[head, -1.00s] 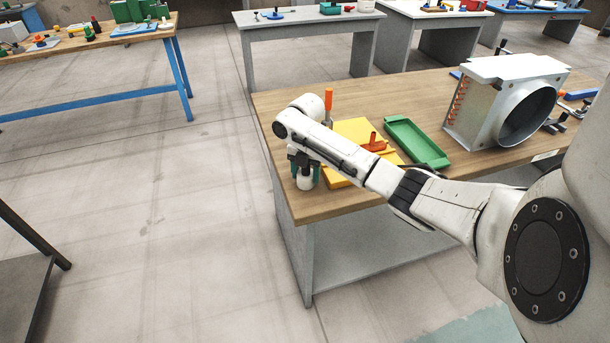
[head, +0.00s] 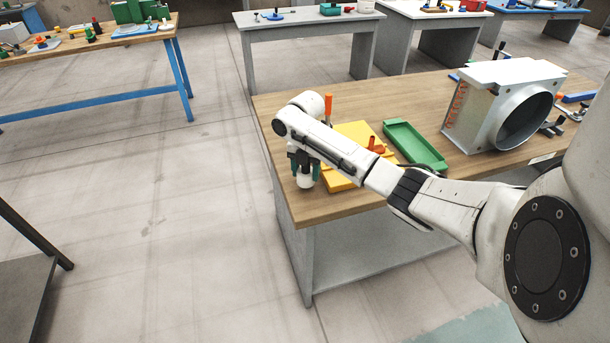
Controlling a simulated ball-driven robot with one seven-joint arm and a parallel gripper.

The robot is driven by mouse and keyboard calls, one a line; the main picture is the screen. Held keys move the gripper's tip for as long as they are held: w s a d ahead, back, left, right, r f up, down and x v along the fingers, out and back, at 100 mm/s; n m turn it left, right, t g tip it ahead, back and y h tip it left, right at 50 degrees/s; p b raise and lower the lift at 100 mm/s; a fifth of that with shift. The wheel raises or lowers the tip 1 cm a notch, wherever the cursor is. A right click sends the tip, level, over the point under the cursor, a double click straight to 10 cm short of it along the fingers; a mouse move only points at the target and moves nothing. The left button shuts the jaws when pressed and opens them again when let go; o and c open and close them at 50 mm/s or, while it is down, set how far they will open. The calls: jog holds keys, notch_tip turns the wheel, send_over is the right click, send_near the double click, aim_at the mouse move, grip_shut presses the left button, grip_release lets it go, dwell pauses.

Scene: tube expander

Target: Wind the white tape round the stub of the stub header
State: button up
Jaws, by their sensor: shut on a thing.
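My gripper (head: 305,172) points down over the near left corner of the wooden bench, its dark body and green fingers partly hidden by my wrist. It is shut on a small white piece (head: 305,182) that shows below and between the fingers and looks like the white tape. The view is too small to tell whether the piece touches anything below it. I cannot make out the stub header or its stub for certain. My wrist and forearm cover part of the area right beside the gripper.
A yellow tray (head: 341,184) with an orange-red item (head: 376,145) lies right of my gripper, partly behind my arm. An upright orange handle (head: 328,102) stands behind. A green tray (head: 398,133) and a large metal housing with a round opening (head: 482,113) are further right.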

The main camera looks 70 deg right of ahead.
jog(key=shift+r+p, duration=1.85)
jog(key=shift+r, duration=0.45)
jog(key=w+a+f+m+b, duration=0.1)
jog(key=w+a+f+m, duration=0.2)
jog(key=a, duration=0.5)
jog(key=w+a+f+m+b, duration=0.1)
jog(key=w+a+f+m, duration=0.15)
jog(key=a, duration=0.45)
jog(key=w+a+f+m+b, duration=0.1)
jog(key=w+a+f+m, duration=0.15)
jog(key=a, duration=0.55)
jog(key=s+a+f+m, duration=0.2)
jog(key=a+m, duration=0.3)
jog(key=a, duration=0.5)
jog(key=s+a+f+m+b, duration=0.1)
jog(key=a+m, duration=0.4)
jog(key=a, duration=0.5)
jog(key=shift+s+a+f+m+b, duration=0.2)
jog(key=shift+s+f+m+b, duration=0.1)
jog(key=shift+s+f+m, duration=0.25)
jog(key=shift+d+f, duration=0.1)
jog(key=shift+f, duration=0.05)
